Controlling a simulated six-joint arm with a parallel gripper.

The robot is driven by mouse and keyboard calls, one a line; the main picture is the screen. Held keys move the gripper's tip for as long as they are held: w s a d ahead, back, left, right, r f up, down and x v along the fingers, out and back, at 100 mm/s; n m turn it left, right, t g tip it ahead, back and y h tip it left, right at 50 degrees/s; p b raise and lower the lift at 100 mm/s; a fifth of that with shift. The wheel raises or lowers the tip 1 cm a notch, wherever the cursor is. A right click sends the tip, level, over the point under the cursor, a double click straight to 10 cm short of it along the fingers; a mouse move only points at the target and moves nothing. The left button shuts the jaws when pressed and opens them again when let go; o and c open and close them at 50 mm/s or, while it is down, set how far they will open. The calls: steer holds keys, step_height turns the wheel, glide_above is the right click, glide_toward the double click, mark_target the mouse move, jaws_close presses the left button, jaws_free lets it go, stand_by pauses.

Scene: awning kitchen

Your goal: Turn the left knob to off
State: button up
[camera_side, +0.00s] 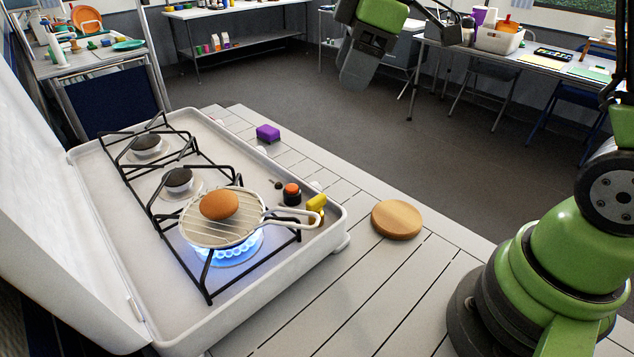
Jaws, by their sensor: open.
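The white camping stove (95,155) stands on the slatted table with its lid raised at the left. White rounded parts, perhaps knobs, show at its right edge: one (261,150) near the purple block and another (316,185) nearer the camera. Their turn positions are hidden. A blue flame (238,250) burns under the nearest burner. A pan (190,234) holding a round brown food item (219,204) sits over it. My gripper (356,84) hangs high at the top middle, open and empty, far from the stove. Its fingers overlap in this view.
A black jar with an orange top (292,194) and a yellow item (316,204) are at the stove's right edge. A purple block (268,133) and a round wooden board (397,219) lie on the slatted table (390,290). The near tabletop is clear.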

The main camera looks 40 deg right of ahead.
steer(key=w+d+f+n+g, duration=0.1)
steer(key=w+d+f+n, duration=0.1)
steer(key=w+f+n, duration=0.3)
steer(key=n+g+y, duration=0.2)
steer(key=n, duration=0.2)
glide_toward(317, 183)
steer(key=f, duration=0.1)
steer(key=shift+h, duration=0.3)
steer(key=x, duration=0.9)
steer(key=shift+w+a, duration=0.1)
steer(key=shift+a, duration=0.1)
steer(key=c, duration=0.7)
